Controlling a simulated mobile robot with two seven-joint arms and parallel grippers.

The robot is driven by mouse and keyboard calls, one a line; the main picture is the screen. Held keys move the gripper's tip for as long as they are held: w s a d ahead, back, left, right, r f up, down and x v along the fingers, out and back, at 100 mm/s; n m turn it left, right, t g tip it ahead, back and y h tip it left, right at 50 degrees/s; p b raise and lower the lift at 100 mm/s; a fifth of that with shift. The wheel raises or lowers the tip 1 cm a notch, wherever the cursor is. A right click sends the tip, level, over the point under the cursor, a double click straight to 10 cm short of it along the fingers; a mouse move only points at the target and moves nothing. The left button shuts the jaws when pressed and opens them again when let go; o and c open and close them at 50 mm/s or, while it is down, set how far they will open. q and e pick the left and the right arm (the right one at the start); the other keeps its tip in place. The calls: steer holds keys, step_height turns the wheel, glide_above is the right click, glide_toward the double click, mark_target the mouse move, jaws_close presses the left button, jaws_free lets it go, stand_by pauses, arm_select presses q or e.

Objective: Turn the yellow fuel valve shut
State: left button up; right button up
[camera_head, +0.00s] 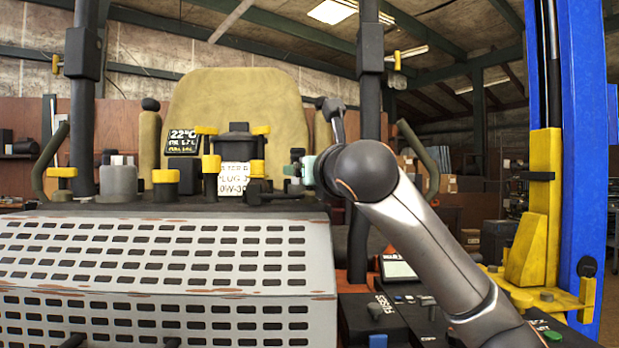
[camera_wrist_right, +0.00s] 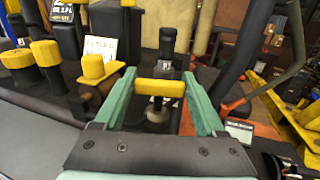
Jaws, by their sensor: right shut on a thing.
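The yellow fuel valve's bar-shaped handle (camera_wrist_right: 158,88) shows in the right wrist view, lying crosswise between my two green fingers, above a pale round fitting (camera_wrist_right: 157,114). My right gripper (camera_wrist_right: 160,90) is shut on the handle, with a finger at each end of it. In the head view my right gripper (camera_head: 302,169) is at the right end of the mower's top deck, reached by my arm from the right. The handle is hidden there behind the fingers and wrist. My left gripper is in neither view.
Several yellow-capped fittings, including one cap (camera_head: 165,176), stand left of the gripper. A paper label (camera_head: 233,178) and a small dark display (camera_head: 184,142) are among them. The tan seat (camera_head: 235,110) is behind. A blue lift post (camera_head: 583,130) stands at the right.

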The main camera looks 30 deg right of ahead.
steer(key=m+g+h, duration=0.1)
steer(key=h, duration=0.1)
steer(key=shift+f+m+h+b, duration=0.1)
steer(key=shift+m+h+b, duration=0.2)
steer(key=shift+m+b, duration=0.1)
steer(key=shift+m+g+h, duration=0.5)
steer(key=shift+m+h, duration=0.1)
steer(key=shift+h, duration=0.3)
steer(key=o, duration=1.3)
steer(key=shift+s+b, duration=0.1)
steer(key=shift+b, duration=0.2)
